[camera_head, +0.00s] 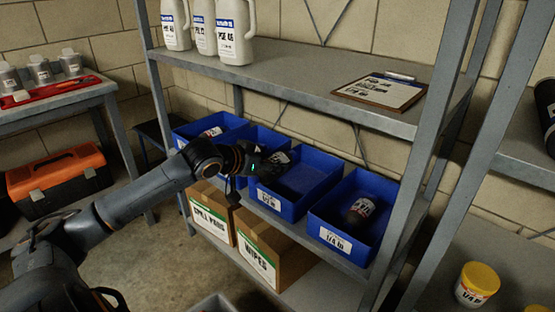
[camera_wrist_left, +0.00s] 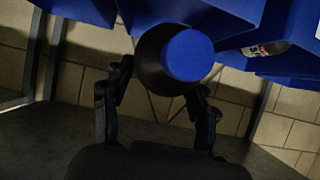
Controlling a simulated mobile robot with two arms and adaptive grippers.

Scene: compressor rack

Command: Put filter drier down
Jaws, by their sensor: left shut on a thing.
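My left gripper (camera_head: 282,172) is at the blue bins on the middle shelf, beside the middle bin (camera_head: 317,187). In the left wrist view its fingers (camera_wrist_left: 160,80) are shut on a dark, cylindrical filter drier (camera_wrist_left: 150,78) with a round blue end cap (camera_wrist_left: 187,55). In the head view a small part of a dark drier with a white label (camera_head: 281,157) shows at the gripper; the gripper hides most of it. Whether the drier touches the bin I cannot tell. Another dark drier (camera_head: 361,209) lies in the right bin (camera_head: 338,242), labelled 1/4. My right gripper is not in view.
A metal shelf (camera_head: 290,88) with white jugs (camera_head: 235,35) and a clipboard (camera_head: 380,90) hangs above the bins. A rack post (camera_head: 425,150) stands to the right. Cardboard boxes (camera_head: 262,262) sit below. The middle bin's floor looks partly clear.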

